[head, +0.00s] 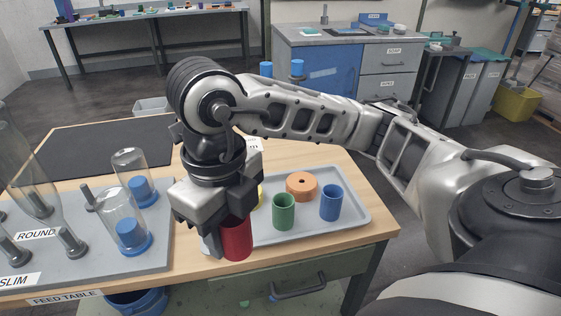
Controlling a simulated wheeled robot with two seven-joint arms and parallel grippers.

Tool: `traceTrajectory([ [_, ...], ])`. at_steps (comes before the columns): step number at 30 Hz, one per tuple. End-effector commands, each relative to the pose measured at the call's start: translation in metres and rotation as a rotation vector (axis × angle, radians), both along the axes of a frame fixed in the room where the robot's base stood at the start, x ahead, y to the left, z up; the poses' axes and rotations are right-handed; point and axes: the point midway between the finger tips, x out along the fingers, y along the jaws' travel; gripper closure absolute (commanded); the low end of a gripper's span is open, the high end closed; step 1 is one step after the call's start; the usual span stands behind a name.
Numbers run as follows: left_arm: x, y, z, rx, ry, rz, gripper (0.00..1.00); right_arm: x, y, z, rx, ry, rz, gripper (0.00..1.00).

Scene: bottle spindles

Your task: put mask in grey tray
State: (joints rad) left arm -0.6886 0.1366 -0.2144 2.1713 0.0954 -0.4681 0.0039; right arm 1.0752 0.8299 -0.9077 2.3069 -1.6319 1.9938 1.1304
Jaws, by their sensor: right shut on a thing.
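My right gripper (229,222) points down and is shut on a red cup-shaped piece (237,241), which may be the mask. The piece is upright at the front left part of the grey tray (345,230). I cannot tell whether it touches the tray. In the tray stand a green cup-shaped piece (283,211), a blue cup-shaped piece (330,203) and an orange ring-like piece (301,186) with a hole on top. A yellow piece (261,197) is mostly hidden behind my gripper. My left gripper is out of view.
On the left a grey spindle board (150,255) holds clear bottles over blue-capped spindles (131,233) and several bare spindles, with labels ROUND and SLIM. A dark mat (95,145) lies at the back left. The tray's right part has free room.

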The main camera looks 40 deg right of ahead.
Motion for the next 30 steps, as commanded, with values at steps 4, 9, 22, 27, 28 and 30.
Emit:
traceTrajectory([
  [4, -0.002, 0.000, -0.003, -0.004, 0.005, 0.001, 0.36, -0.003, -0.001, 0.000, -0.002, -0.002, -0.146, 0.82],
  [9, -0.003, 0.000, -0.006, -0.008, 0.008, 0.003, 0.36, 0.012, -0.011, -0.010, -0.003, 0.001, -0.196, 0.82],
  [22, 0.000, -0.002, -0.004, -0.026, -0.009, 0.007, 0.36, 0.093, -0.056, -0.067, -0.004, 0.003, -0.191, 0.82],
  [27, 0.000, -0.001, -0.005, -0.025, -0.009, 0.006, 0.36, 0.108, -0.064, -0.086, -0.003, -0.002, -0.187, 0.82],
  [28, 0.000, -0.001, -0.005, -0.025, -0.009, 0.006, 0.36, 0.109, -0.065, -0.087, -0.002, -0.002, -0.186, 0.82],
  [30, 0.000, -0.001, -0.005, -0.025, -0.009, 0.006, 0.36, 0.111, -0.066, -0.090, -0.002, -0.002, -0.187, 0.82],
])
